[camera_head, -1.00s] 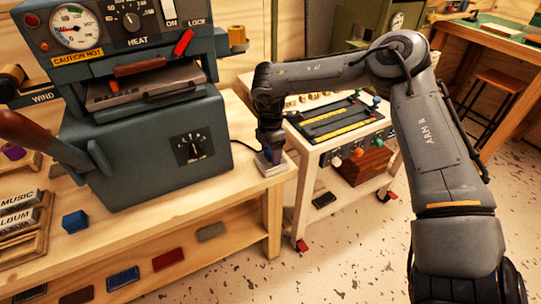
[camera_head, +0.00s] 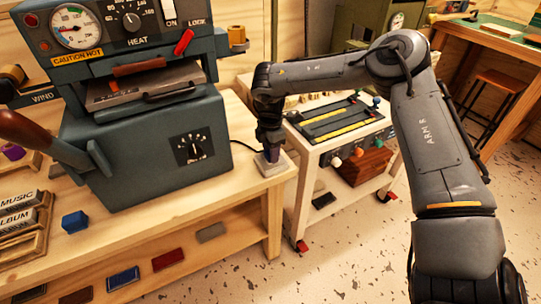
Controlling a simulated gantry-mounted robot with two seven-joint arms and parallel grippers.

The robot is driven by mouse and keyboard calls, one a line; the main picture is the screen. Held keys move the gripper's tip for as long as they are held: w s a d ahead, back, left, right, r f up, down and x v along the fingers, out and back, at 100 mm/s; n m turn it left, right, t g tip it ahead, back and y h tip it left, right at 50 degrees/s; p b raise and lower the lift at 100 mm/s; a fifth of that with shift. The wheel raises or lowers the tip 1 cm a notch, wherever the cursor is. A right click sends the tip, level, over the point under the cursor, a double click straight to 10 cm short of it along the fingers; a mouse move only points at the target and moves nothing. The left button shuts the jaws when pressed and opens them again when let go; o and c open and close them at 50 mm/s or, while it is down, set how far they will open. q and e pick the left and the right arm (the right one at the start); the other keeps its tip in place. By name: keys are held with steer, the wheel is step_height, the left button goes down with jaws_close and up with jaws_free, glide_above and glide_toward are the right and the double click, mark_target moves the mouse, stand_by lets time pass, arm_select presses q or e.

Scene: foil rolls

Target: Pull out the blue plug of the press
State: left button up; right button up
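The press (camera_head: 140,150) is a large dark green-grey machine at the left on the wooden bench, with a gauge, a HEAT dial and a red LOCK lever. Its black cable (camera_head: 243,146) runs right to a pale socket block (camera_head: 275,168) near the bench's right end. A small bluish-purple plug (camera_head: 272,156) shows at the block, directly under my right gripper (camera_head: 270,150). The gripper points down over it and mostly hides it. I cannot tell whether the fingers are closed on the plug or whether it is seated. My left gripper is not in view.
A blue cube (camera_head: 75,221) and a tray of stamp blocks (camera_head: 22,222) lie at the bench's left front. A white cart (camera_head: 303,200) with a panel of knobs stands close right of the bench. The bench front between cube and socket is clear.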

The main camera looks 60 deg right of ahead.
jaws_close()
steer(key=shift+r, duration=0.1)
steer(key=shift+r+p, duration=0.9)
steer(key=shift+r, duration=0.25)
steer(key=shift+r+p, duration=1.05)
steer(key=shift+r, duration=0.65)
